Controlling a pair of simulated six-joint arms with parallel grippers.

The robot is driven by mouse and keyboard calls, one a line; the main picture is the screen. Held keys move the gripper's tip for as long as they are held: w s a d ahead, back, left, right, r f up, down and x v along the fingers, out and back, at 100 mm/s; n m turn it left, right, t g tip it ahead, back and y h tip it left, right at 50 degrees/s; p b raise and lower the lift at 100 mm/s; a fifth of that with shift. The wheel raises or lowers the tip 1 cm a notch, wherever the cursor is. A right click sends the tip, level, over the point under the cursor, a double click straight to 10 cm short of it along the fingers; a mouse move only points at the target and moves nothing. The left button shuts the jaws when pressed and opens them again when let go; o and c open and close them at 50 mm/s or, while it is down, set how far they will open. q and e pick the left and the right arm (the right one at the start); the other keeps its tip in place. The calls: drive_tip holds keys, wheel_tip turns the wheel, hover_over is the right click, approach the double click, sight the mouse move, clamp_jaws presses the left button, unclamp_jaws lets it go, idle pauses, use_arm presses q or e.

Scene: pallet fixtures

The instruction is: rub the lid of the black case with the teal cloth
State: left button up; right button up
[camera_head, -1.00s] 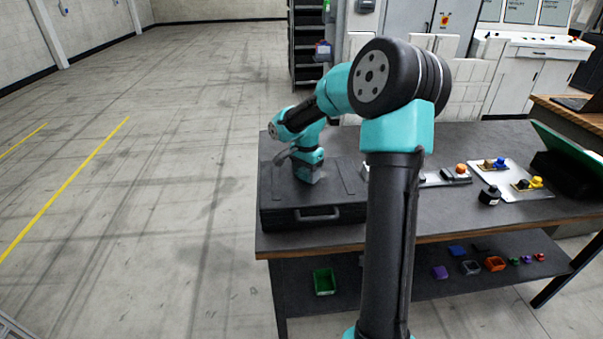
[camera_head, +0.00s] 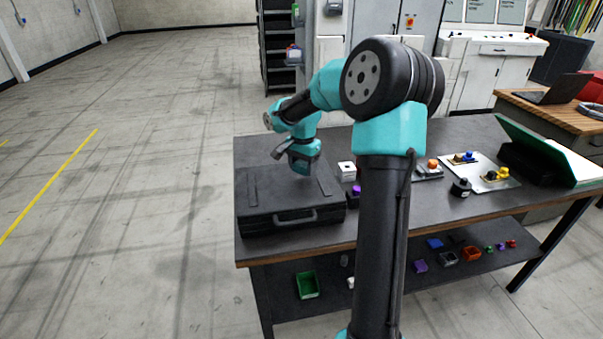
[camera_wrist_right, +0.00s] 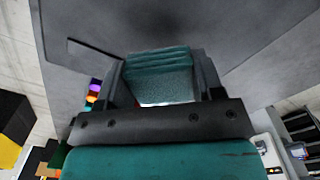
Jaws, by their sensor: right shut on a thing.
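The black case (camera_head: 262,204) lies shut on the near left corner of the workbench, handle towards me. My right gripper (camera_head: 304,168) points down over the right rear part of its lid. In the right wrist view, my right gripper (camera_wrist_right: 161,84) is shut on the teal cloth (camera_wrist_right: 160,62), which is folded in layers between the fingers. The dark lid (camera_wrist_right: 225,30) lies beyond the cloth; I cannot tell whether they touch. In the head view the cloth is hard to tell from my teal wrist. My left gripper is not in view.
On the workbench (camera_head: 430,211), right of the case, are a white block (camera_head: 346,170), a black knob-like part (camera_head: 461,187) and a pale plate (camera_head: 460,166) with coloured parts. A green bin (camera_head: 307,285) and small parts sit on the lower shelf. My right arm hides some of the bench.

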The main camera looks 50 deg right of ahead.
drive_tip(key=shift+r, duration=2.5)
